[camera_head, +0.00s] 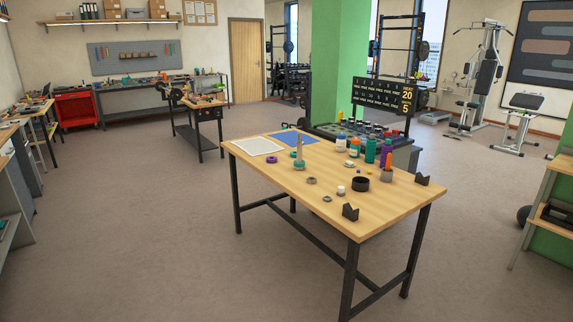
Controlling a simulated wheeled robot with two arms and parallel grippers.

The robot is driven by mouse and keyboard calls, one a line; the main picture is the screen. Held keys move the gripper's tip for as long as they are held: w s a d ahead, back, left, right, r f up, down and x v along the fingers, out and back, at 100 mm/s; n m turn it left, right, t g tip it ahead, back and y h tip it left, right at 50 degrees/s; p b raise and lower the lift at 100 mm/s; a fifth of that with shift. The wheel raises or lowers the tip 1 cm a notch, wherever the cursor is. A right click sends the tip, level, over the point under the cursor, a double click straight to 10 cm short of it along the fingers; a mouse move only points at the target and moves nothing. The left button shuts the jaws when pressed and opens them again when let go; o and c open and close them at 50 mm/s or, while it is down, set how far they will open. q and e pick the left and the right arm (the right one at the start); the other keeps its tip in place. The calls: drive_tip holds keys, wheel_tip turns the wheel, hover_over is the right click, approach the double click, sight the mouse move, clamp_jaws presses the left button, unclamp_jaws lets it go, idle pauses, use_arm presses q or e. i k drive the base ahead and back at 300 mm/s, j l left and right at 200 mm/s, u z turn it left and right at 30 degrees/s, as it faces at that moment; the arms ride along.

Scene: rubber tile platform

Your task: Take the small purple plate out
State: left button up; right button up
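A small purple plate (272,160), ring-shaped, lies flat on the wooden table (330,205). It lies to the left of an upright post (299,146) and apart from it. A teal-green plate (299,165) sits low around the post; any detail under it is too small to tell. Neither of my grippers shows in the head view.
A white mat (256,147) and a blue mat (295,139) lie at the table's back left. Several bottles (371,150) stand at the back right. A black ring (360,184), small grey rings (311,180) and black brackets (350,212) lie nearer. The front left tabletop is clear.

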sight(271, 160)
drive_tip(key=i+j+u, duration=0.3)
drive_tip(key=i, duration=0.55)
drive_tip(key=i+u, duration=0.3)
drive_tip(key=i, duration=0.6)
drive_tip(key=i+j+z, duration=0.1)
drive_tip(key=i+z, duration=0.25)
drive_tip(key=i+j+z, duration=0.35)
drive_tip(key=i, duration=0.2)
drive_tip(key=i+j+z, duration=0.35)
drive_tip(key=i+l, duration=0.1)
